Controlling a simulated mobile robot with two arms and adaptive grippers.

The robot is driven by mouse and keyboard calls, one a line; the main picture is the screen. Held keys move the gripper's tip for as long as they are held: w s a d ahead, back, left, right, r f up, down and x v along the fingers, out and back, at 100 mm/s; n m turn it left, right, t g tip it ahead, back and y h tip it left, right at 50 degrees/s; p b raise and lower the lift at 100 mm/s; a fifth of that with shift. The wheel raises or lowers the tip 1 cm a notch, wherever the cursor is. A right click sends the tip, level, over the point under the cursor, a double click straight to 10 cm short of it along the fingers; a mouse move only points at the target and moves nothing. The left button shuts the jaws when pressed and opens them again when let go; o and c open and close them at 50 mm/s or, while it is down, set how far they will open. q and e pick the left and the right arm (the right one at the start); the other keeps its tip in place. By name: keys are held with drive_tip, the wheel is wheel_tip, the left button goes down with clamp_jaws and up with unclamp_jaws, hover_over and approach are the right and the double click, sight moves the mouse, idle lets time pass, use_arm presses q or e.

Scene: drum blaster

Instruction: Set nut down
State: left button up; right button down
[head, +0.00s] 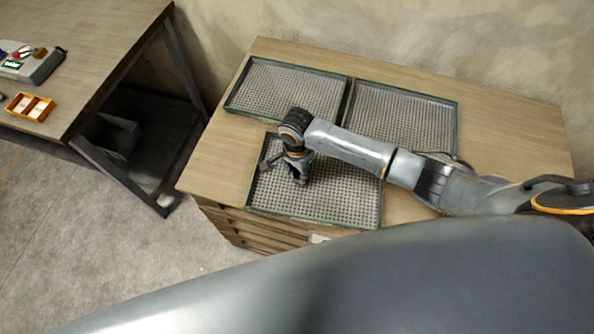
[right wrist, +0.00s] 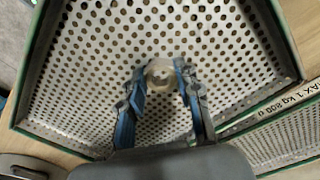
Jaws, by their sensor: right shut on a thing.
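My right gripper (head: 299,179) reaches down over the front perforated tray (head: 335,200) in the head view. In the right wrist view its two blue-sided fingers are closed on a small pale ring-shaped nut (right wrist: 159,72), held between the fingertips. The nut is over the perforated floor of the tray (right wrist: 240,65); I cannot tell whether it touches the floor. In the head view the nut is hidden by the gripper or too small to make out. My left gripper is not in view.
Two more perforated trays stand behind, one at the back left (head: 290,88) and one at the back right (head: 400,115); both look empty. All have raised green-edged rims. A separate table (head: 95,60) at the left holds a grey device (head: 35,68) and an orange box (head: 30,106).

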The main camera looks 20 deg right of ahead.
sight(297, 175)
drive_tip(key=c, duration=0.9)
unclamp_jaws()
drive_tip(key=shift+f, duration=0.1)
drive_tip(key=shift+c, duration=0.2)
wheel_tip(297, 175, up, 12)
